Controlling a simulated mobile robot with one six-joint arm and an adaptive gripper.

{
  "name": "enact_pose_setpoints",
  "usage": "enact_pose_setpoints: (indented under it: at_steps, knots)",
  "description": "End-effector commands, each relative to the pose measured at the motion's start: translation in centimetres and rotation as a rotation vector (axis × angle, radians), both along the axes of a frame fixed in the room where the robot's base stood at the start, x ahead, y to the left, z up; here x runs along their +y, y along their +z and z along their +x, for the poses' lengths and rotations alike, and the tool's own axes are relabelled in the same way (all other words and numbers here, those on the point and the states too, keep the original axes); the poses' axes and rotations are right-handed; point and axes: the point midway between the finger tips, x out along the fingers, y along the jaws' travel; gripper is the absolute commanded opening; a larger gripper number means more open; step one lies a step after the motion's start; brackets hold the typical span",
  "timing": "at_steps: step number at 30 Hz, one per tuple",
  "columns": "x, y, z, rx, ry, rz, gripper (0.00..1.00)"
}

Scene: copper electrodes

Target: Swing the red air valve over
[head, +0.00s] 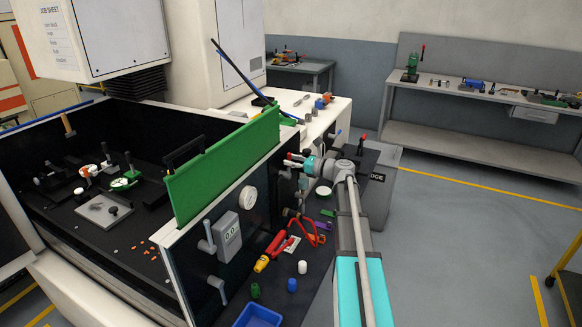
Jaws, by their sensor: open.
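My gripper (291,164) is at the end of my arm, right of the green panel's end and pointing left toward the machine's side. It looks open, with small red parts at its tips. I cannot tell whether these red parts belong to my fingers or to a red valve handle there. No red air valve can be clearly made out. A small red-topped lever (362,140) stands upright on the dark-topped cabinet just behind my wrist, apart from my gripper. I see nothing held in the jaws.
The machine's green panel (222,165) rises left of my gripper. Below on the dark shelf lie red-handled pliers (312,234), a yellow-and-red tool (268,252), small coloured cylinders and a blue bin (257,317). A white worktop (322,113) stands behind.

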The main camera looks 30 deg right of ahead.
Motion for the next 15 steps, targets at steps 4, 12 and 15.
enact_pose_setpoints:
  at_steps: [4, 12, 15]
  knots:
    - [0.15, 0.01, 0.22, 0.000, 0.000, 0.000, 0.50]
    - [0.18, 0.01, 0.29, 0.000, -0.001, 0.000, 0.50]
    - [0.16, 0.01, 0.28, 0.000, -0.001, 0.000, 0.50]
